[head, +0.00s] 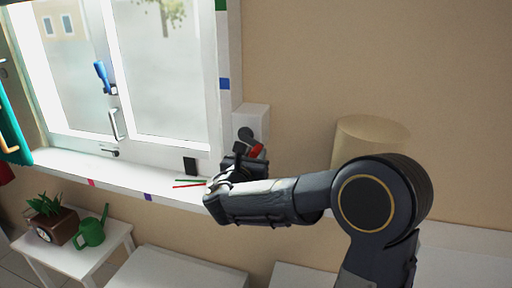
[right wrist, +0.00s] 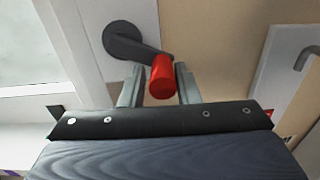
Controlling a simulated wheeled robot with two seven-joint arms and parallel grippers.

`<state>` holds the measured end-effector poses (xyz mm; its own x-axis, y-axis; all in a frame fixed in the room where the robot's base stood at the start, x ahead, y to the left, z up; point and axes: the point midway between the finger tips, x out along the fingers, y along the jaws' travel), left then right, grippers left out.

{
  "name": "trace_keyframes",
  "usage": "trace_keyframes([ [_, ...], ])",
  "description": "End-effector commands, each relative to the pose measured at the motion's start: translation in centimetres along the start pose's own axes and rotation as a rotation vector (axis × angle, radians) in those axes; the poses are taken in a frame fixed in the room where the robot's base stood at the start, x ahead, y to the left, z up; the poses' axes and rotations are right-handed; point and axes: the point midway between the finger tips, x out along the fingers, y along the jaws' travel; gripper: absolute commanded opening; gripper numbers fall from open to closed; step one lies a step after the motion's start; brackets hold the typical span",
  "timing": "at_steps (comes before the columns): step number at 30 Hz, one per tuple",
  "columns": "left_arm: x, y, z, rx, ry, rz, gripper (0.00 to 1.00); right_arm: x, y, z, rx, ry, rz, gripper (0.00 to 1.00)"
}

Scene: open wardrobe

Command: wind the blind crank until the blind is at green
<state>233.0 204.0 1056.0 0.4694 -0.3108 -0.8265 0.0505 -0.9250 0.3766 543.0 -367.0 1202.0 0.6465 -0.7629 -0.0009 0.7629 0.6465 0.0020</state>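The blind crank has a dark grey hub and arm (right wrist: 125,42) with a red knob (right wrist: 162,78). In the head view the hub (head: 245,134) sits on a white box beside the window, and the red knob (head: 257,150) is below right of it. My right gripper (right wrist: 160,80) has one finger on each side of the knob, with narrow gaps showing, so it looks open around it. It is partly hidden by itself in the head view (head: 240,163). A green mark (head: 221,4) is at the top of the window's right side. I see no blind. My left gripper is out of view.
A blue mark (head: 224,84) is lower on the window side. The sill (head: 128,184) holds a small black block (head: 190,166) and thin red and green sticks. A beige cylinder (head: 370,140) stands behind my right arm. A plant and green watering can (head: 91,232) stand at lower left.

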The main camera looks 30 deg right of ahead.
Motion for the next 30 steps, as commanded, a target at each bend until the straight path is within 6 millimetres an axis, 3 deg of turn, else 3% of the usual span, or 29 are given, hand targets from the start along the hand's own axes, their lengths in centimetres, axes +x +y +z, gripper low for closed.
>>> trace_keyframes([
  [5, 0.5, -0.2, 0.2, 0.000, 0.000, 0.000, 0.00, -0.2, 1.0, -0.6, 0.001, -0.002, 0.012, 0.29],
  [10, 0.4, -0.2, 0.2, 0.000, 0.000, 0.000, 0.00, -0.2, 0.9, -0.5, 0.001, -0.002, 0.011, 0.19],
  [30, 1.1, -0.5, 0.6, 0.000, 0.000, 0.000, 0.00, 0.0, 2.6, -2.0, 0.000, 0.000, 0.005, 0.19],
])
